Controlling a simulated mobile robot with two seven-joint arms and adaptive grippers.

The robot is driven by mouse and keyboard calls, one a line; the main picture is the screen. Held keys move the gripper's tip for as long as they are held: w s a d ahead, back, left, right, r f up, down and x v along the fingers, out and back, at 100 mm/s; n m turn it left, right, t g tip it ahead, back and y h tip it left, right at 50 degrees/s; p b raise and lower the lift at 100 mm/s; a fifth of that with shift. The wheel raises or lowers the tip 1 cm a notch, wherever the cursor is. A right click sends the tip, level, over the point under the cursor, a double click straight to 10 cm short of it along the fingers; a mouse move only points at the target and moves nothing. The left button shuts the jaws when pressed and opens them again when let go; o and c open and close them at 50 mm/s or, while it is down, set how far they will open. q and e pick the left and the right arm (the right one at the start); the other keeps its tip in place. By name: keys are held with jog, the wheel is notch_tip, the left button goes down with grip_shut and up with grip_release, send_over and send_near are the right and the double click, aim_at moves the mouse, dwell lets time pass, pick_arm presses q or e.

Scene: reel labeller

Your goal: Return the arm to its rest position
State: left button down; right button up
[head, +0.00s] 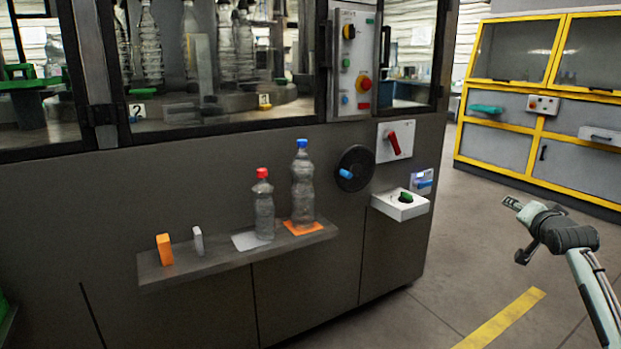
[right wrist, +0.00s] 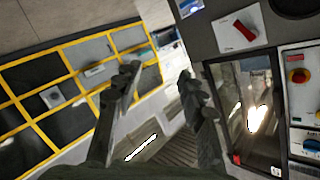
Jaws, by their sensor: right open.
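My right arm (head: 592,290) comes in from the lower right in the head view. Its gripper (head: 517,229) is held over open floor, to the right of the machine and apart from it. In the right wrist view the two dark fingers (right wrist: 158,80) are spread, with nothing between them. My left arm and gripper are not in view.
The grey machine (head: 210,200) has a shelf (head: 200,268) with a red-capped bottle (head: 264,208), a blue-capped bottle (head: 303,185), an orange block (head: 164,249) and a grey block (head: 198,241). A white box with a green knob (head: 400,208) juts out. A yellow-framed cabinet (head: 545,100) stands behind.

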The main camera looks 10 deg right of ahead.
jog(key=s+a+f+n+g+y, duration=0.1)
jog(key=s+a+f+n+g, duration=0.35)
jog(key=f, duration=0.65)
jog(key=s+a+f+n+g, duration=0.1)
jog(key=s+a+f+n, duration=0.5)
jog(key=f, duration=0.5)
jog(key=s+a+f+n+g, duration=0.2)
jog(key=s+a+f+n, duration=0.15)
jog(key=s+f, duration=0.55)
jog(key=s+a+f+n+g, duration=0.2)
jog(key=s+a+f, duration=0.25)
jog(key=s, duration=0.85)
jog(key=s+a+f+m+y, duration=0.1)
jog(key=a+f+y, duration=0.1)
jog(key=a, duration=0.6)
jog(key=s+a+f+m+g+y, duration=0.1)
jog(key=a+f, duration=0.3)
jog(key=a, duration=0.4)
jog(key=shift+s+y, duration=0.5)
jog(key=shift+s, duration=0.05)
